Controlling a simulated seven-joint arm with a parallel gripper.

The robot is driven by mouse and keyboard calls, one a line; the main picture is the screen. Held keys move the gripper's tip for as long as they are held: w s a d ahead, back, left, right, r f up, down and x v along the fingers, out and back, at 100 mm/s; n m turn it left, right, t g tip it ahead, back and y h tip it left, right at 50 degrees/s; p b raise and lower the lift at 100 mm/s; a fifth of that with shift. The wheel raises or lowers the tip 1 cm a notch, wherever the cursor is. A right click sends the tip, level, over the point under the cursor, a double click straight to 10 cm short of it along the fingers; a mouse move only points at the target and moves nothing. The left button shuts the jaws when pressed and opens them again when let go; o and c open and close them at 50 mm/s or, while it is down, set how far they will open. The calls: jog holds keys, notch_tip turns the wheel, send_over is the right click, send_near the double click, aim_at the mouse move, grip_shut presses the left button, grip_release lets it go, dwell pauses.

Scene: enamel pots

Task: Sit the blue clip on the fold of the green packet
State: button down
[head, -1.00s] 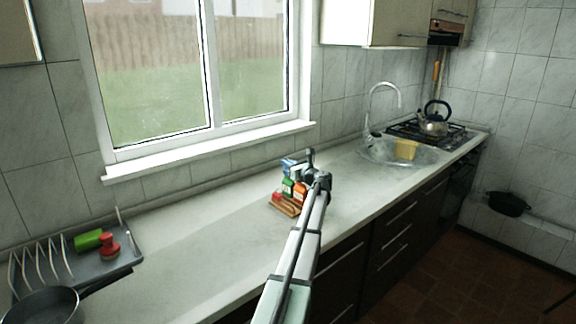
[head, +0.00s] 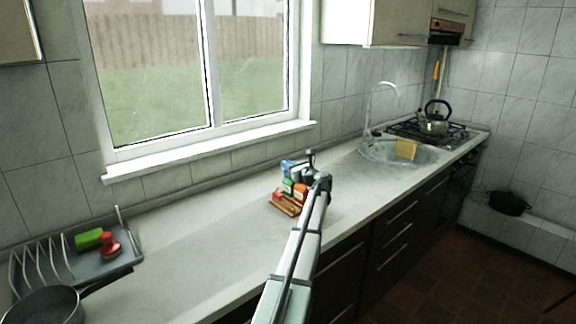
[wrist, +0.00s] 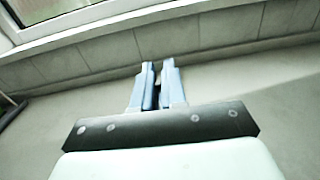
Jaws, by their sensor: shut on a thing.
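My gripper (wrist: 157,68) points over the counter in the wrist view, its two pale blue fingers close together. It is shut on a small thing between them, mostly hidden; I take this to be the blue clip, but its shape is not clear. In the head view my gripper is at the arm's far end, beside the group of packets, its fingertips hard to make out. A green packet (head: 287,184) stands in that group, partly covered by its neighbours. Its fold is too small to make out.
Red, orange and blue-and-white items (head: 289,166) crowd around the green packet on a wooden tray (head: 284,207). A rack tray (head: 122,262) with a green item (head: 88,239) and a red item (head: 110,245) is at left. The counter between is clear. The sink (head: 380,153) lies right.

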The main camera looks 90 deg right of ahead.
jog(key=shift+f, duration=0.2)
jog(key=shift+r, duration=0.1)
jog(key=shift+r, duration=2.3)
